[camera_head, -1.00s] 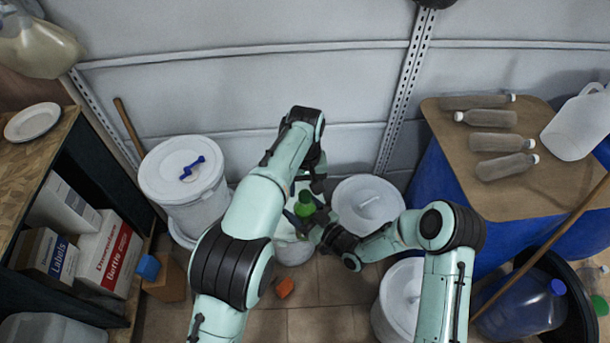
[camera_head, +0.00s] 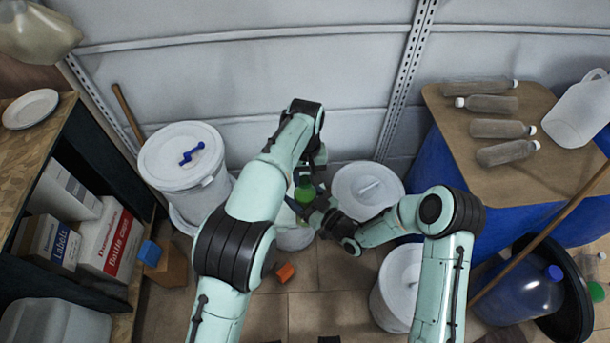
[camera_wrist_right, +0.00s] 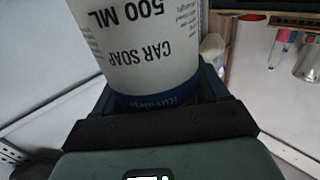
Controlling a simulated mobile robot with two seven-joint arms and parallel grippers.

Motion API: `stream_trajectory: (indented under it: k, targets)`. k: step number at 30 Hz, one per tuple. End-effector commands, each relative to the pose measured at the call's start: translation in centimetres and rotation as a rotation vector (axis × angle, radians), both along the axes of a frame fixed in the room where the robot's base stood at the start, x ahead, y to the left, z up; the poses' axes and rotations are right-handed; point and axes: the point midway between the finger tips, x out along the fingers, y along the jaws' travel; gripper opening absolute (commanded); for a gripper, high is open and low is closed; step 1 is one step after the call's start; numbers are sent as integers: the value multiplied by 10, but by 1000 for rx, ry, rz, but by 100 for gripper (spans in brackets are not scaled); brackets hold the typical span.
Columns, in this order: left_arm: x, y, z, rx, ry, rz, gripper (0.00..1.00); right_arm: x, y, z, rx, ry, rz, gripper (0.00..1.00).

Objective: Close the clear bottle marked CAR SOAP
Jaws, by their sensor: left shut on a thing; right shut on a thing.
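The clear bottle marked CAR SOAP (camera_wrist_right: 140,50) fills the upper middle of the right wrist view, its printed label upside down there. My right gripper (camera_head: 318,205) is shut on its lower part, around the blue label band (camera_wrist_right: 155,100). In the head view a green cap (camera_head: 304,192) shows between the two grippers. My left gripper (camera_head: 314,178) is shut at the green cap, coming down from above. The bottle's neck is hidden, so I cannot tell whether the cap is seated on it.
White lidded drums stand at left (camera_head: 180,165), behind right (camera_head: 365,190) and front right (camera_head: 400,290). Under the grippers is another white container (camera_head: 294,238). An orange block (camera_head: 285,272) lies on the floor. Several bottles lie on the brown board (camera_head: 460,140) at right.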

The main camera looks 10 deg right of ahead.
Motion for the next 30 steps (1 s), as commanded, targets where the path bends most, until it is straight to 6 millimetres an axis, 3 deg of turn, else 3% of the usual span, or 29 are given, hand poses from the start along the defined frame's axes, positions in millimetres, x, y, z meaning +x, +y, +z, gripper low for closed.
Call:
stream_trajectory:
  k: [2, 3, 5, 17, 30]
  targets:
    - [0, -1, 0, -1, 0, 0, 0, 0, 1, 2, 2, -4, 2, 0]
    - [0, -1, 0, -1, 0, 0, 47, 0, 1, 2, 2, -4, 2, 0]
    - [0, -1, 0, -1, 0, 0, 64, 0, 1, 2, 2, -4, 2, 0]
    - [0, -1, 8, -2, -2, 0, 64, 0, 1, 2, 2, -4, 1, 0]
    - [1, -1, 95, -2, -4, 0, 64, 0, 1, 2, 2, -4, 1, 0]
